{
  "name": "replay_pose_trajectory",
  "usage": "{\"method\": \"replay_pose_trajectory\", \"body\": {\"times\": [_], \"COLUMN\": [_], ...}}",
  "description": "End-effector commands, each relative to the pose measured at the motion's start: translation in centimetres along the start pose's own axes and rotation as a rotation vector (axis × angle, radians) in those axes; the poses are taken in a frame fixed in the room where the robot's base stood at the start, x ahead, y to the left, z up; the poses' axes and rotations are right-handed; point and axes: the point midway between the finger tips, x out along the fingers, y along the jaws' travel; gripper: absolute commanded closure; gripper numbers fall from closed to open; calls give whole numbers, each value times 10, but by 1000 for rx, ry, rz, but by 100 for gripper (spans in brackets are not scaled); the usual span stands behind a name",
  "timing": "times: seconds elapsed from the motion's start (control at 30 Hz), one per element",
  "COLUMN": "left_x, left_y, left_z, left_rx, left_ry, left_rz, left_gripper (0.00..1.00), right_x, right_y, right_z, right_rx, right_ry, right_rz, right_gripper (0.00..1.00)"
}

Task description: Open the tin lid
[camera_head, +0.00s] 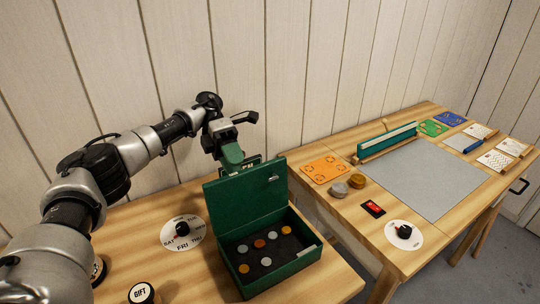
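The green tin (288,279) stands on the near wooden table. Its lid (240,205) is raised to about upright at the back, with a small metal catch near its top right. Several coloured discs, silver, orange and yellow, lie on the tin's dark floor. My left gripper (231,134) is above and behind the lid, with its dark fingers spread apart. A green upright thing (232,154) shows just below it; whether they touch I cannot tell. My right gripper is out of view.
A white dial (183,245) with day names and a black GIFT knob (142,293) are left of the tin. The right table holds an orange card (325,169), round tins (356,181), a red-black tag (373,208), another dial (404,244) and a grey mat (420,175).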

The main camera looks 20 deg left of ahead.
Motion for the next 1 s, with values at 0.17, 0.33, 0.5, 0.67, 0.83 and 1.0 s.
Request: {"method": "replay_pose_trajectory", "body": {"times": [0.17, 0.33, 0.5, 0.67, 0.83, 1.0], "left_x": [25, 42, 53, 58, 58, 58], "left_y": [-33, -63, -84, -94, -96, -96], "left_z": [23, 43, 56, 61, 62, 62], "left_rx": [7, 6, 3, 1, 0, 1], "left_ry": [9, 8, 6, 6, 5, 4], "left_rz": [-3, -2, -2, -3, -3, -3], "left_gripper": [64, 64, 64, 64, 64, 70], "right_x": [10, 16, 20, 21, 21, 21], "right_y": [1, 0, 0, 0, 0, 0], "right_z": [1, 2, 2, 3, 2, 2], "right_rx": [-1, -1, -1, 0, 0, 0], "right_ry": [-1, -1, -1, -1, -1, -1], "right_rz": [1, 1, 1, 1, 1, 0], "right_gripper": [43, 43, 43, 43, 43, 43]}}
